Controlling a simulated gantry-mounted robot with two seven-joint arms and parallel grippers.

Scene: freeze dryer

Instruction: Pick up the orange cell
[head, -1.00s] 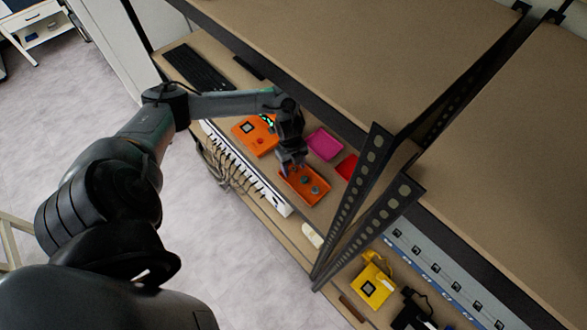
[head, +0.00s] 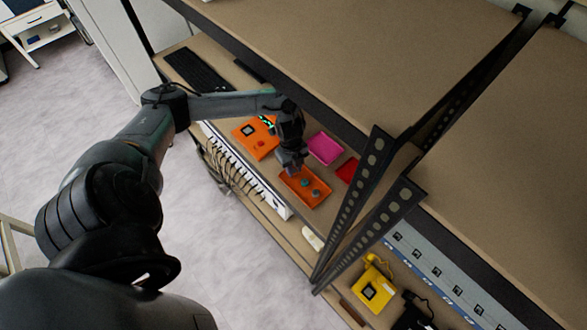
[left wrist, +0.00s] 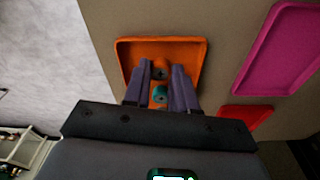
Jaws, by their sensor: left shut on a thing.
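The orange tray (head: 325,197) lies on the bench below my left gripper. It also shows in the left wrist view (left wrist: 196,48). My left gripper (head: 294,172) is over the tray's far left part, fingers pointing down. In the left wrist view its fingers (left wrist: 163,74) are closed on the small orange cell (left wrist: 160,86), which they largely hide. A teal cell (head: 304,183) and a grey cell (head: 316,193) sit in the tray beside the gripper. I cannot tell how far the orange cell is from the tray floor. My right gripper is not in view.
A magenta tray (head: 325,148) and a red tray (head: 348,170) lie to the right. An orange device (head: 256,138) is to the left. The shelf's black perforated posts (head: 365,185) stand close to the right. A white multi-socket strip (head: 245,170) runs along the bench's front.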

